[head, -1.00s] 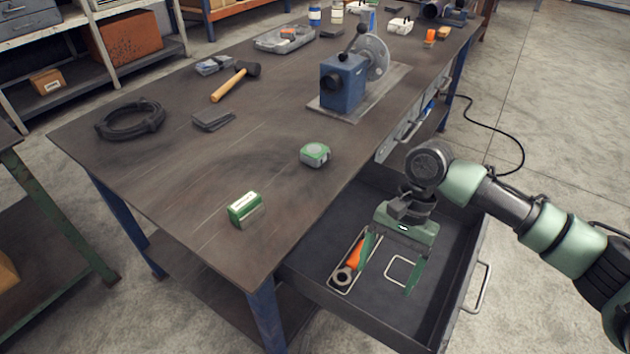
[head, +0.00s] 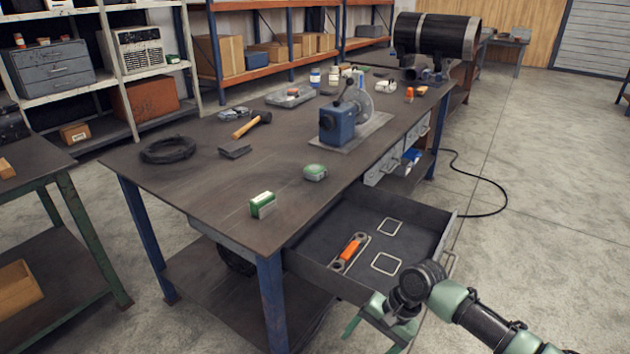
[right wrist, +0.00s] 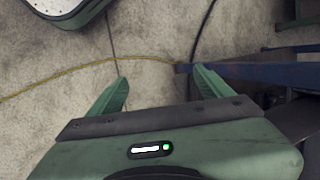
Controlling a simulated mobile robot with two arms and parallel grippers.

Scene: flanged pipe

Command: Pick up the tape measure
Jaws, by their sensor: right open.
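The tape measure (head: 316,172), a small rounded green and grey case, lies on the workbench top (head: 215,185) near its front edge, left of the open drawer. My right gripper (head: 373,338) is low in the head view, outside the drawer's near side and well apart from the tape measure. In the right wrist view my right gripper (right wrist: 160,85) is open and empty, with floor behind its two green fingers. The tape measure does not show in that view. My left gripper is not in view.
The open drawer (head: 315,275) holds an orange-handled tool (head: 350,250) and two rectangular frames. A green and white box (head: 263,205) sits left of the tape measure. A blue machine (head: 340,122) stands behind it. A hammer (head: 250,124) and black coil (head: 169,150) lie farther back.

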